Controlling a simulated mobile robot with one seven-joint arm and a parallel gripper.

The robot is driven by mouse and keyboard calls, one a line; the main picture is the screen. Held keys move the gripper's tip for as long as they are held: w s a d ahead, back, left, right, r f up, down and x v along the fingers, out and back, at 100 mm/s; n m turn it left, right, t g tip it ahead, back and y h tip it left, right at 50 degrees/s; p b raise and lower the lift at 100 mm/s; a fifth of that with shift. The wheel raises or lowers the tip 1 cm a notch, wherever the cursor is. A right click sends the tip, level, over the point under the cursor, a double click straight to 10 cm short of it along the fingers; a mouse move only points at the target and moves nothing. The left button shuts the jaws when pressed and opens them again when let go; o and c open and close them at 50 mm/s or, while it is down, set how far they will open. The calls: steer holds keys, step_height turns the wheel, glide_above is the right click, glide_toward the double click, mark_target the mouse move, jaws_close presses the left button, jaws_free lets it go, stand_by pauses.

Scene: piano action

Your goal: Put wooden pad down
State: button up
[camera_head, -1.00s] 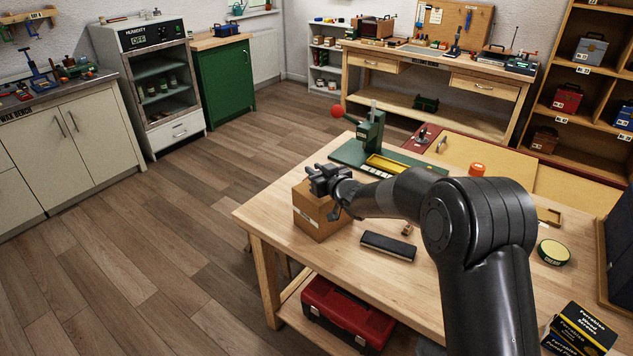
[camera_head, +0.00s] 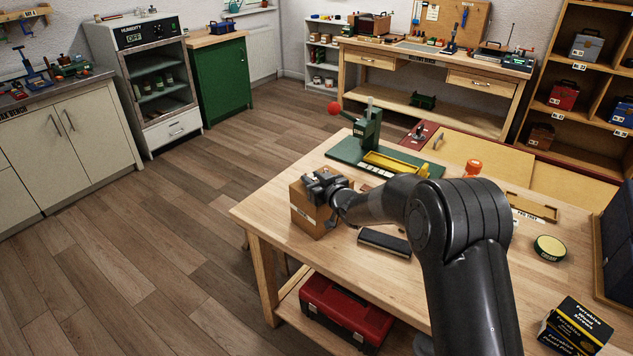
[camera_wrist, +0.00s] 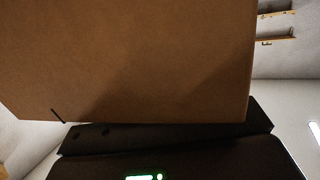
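I cannot surely pick out a wooden pad. A brown box-like block (camera_head: 312,216) stands upright near the left end of the wooden table (camera_head: 262,217). My gripper (camera_head: 320,188) is at its top; whether the fingers grip it is hidden. In the wrist view a flat brown surface (camera_wrist: 130,60) fills most of the picture, very close, with the dark gripper body (camera_wrist: 165,150) below it. The fingertips do not show clearly. A flat dark block (camera_head: 384,242) lies on the table to the right of the brown block.
A green press (camera_head: 368,130) with a red knob stands behind my gripper, beside a yellow tray (camera_head: 395,163). A round tin (camera_head: 549,248) and an orange-capped container (camera_head: 473,168) stand to the right. A red toolbox (camera_head: 346,312) sits on the lower shelf. The front tabletop is fairly clear.

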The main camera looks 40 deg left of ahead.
steer(key=v, duration=1.2)
steer(key=w+d+r+m+t+h, duration=0.2)
steer(key=d+r+h, duration=0.15)
steer(key=d, duration=0.45)
steer(key=w+d+r+m+t+h, duration=0.1)
steer(key=w+d+r+t+h, duration=0.15)
steer(key=d+r, duration=0.4)
steer(key=s+d+r+m+h, duration=0.1)
steer(key=d+r+m+h, duration=0.1)
steer(key=d, duration=0.7)
steer(key=s+d+r+m+h, duration=0.2)
steer(key=d+h, duration=0.1)
steer(key=d, duration=0.6)
steer(key=s+d+r+m+g+h, duration=0.1)
steer(key=s+d+m+g+h, duration=0.2)
steer(key=s+d, duration=0.95)
steer(key=s+d+f+m+g, duration=0.1)
steer(key=s+d, duration=0.2)
steer(key=s, duration=0.4)
steer(key=s+d+m+g+h, duration=0.1)
steer(key=s+d+m, duration=0.1)
steer(key=s+d, duration=0.2)
steer(key=s, duration=0.3)
steer(key=shift+d+f, duration=0.25)
steer(key=shift+f, duration=0.15)
